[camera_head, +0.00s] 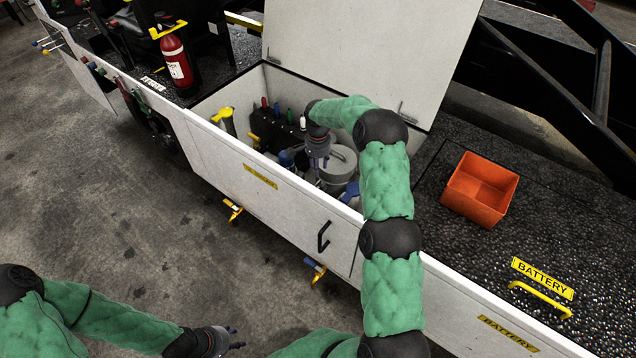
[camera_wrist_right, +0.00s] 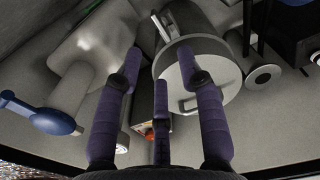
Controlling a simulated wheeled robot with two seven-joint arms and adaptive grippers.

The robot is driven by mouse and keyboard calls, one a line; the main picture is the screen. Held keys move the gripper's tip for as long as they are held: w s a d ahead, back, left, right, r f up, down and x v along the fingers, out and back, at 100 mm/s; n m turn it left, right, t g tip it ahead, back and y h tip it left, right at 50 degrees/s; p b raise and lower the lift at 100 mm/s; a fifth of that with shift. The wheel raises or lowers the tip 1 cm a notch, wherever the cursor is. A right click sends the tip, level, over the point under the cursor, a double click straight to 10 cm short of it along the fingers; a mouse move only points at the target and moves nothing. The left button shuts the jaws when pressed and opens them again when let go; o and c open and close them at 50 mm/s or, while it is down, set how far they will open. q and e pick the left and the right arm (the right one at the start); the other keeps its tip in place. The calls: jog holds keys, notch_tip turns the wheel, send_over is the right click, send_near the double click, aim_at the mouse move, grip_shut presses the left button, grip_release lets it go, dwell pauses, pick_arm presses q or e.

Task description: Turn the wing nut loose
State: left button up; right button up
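My right gripper (camera_head: 318,172) reaches down into the open compartment of the white cabinet, beside a grey round-lidded canister (camera_head: 338,165). In the right wrist view the fingers of my right gripper (camera_wrist_right: 160,55) stand apart with nothing held between them. The canister (camera_wrist_right: 215,75) lies behind and right of the fingers, its lid partly covered by the right finger. A small grey fitting (camera_wrist_right: 160,26) shows at the canister's left edge. I cannot clearly make out the wing nut. My left gripper (camera_head: 232,340) is empty above the floor, its fingertips apart.
The compartment's white lid (camera_head: 375,45) stands raised behind. Its white front wall (camera_head: 285,195) lies close to my right arm. Blue-handled parts and a yellow-topped item (camera_head: 225,118) are inside. An orange bin (camera_head: 480,188) and yellow handle (camera_head: 540,298) are right. A red extinguisher (camera_head: 178,62) stands left.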

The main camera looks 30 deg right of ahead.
aim_at(318, 183)
notch_tip(318, 183, down, 10)
jog(key=b, duration=0.3)
jog(key=shift+r, duration=0.2)
jog(key=shift+c, duration=0.3)
grip_shut()
